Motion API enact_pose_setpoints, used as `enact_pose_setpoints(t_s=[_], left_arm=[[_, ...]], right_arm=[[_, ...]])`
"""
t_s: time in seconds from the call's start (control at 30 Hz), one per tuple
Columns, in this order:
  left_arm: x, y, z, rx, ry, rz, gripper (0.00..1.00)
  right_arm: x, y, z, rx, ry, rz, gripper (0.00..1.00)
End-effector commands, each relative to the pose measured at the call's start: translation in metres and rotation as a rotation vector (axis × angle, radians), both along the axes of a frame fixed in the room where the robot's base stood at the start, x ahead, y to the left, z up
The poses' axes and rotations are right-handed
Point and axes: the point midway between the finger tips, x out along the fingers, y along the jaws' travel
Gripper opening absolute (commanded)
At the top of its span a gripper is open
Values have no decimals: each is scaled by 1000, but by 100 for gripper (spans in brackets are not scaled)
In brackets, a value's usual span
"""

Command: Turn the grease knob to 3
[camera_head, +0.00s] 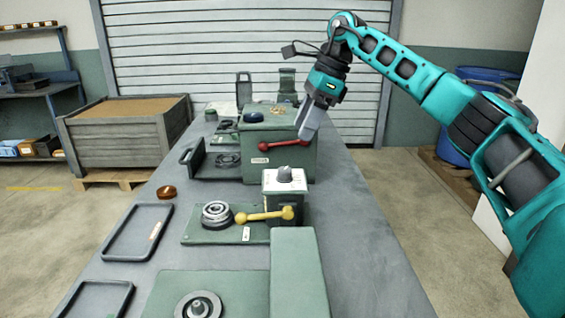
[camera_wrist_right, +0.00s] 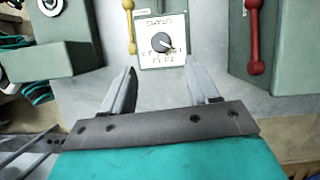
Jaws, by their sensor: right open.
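The grease knob (camera_head: 285,172) is a small grey dial on the white top plate of a green box (camera_head: 287,205) at mid-bench. In the right wrist view the dark grey knob (camera_wrist_right: 162,42) sits on a white plate with printed marks around it; the number it points to is too small to read. My right gripper (camera_head: 308,134) is open and empty, above and behind the knob, near the red lever. In the right wrist view its two fingers (camera_wrist_right: 160,72) are apart, and the knob shows beyond them, between their lines. My left gripper is out of view.
A red lever (camera_head: 285,144) is on the larger green housing (camera_head: 252,168) behind the knob box. A yellow lever (camera_head: 262,215) with a ball end runs beside the box, next to metal rings (camera_head: 216,212). The bench's right strip is clear.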

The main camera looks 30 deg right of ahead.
Motion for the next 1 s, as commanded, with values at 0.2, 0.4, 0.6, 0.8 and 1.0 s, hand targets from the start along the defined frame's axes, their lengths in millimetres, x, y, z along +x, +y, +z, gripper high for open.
enact_pose_setpoints(t_s=[0.2,0.4,0.6,0.8,1.0], left_arm=[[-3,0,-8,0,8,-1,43],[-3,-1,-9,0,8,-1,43],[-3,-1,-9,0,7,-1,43],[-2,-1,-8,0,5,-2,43],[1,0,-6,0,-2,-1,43]], right_arm=[[8,16,-45,1,4,2,60],[14,29,-78,1,2,1,60],[18,35,-95,1,0,0,60],[19,37,-98,2,0,1,60],[19,36,-97,2,0,1,54]])
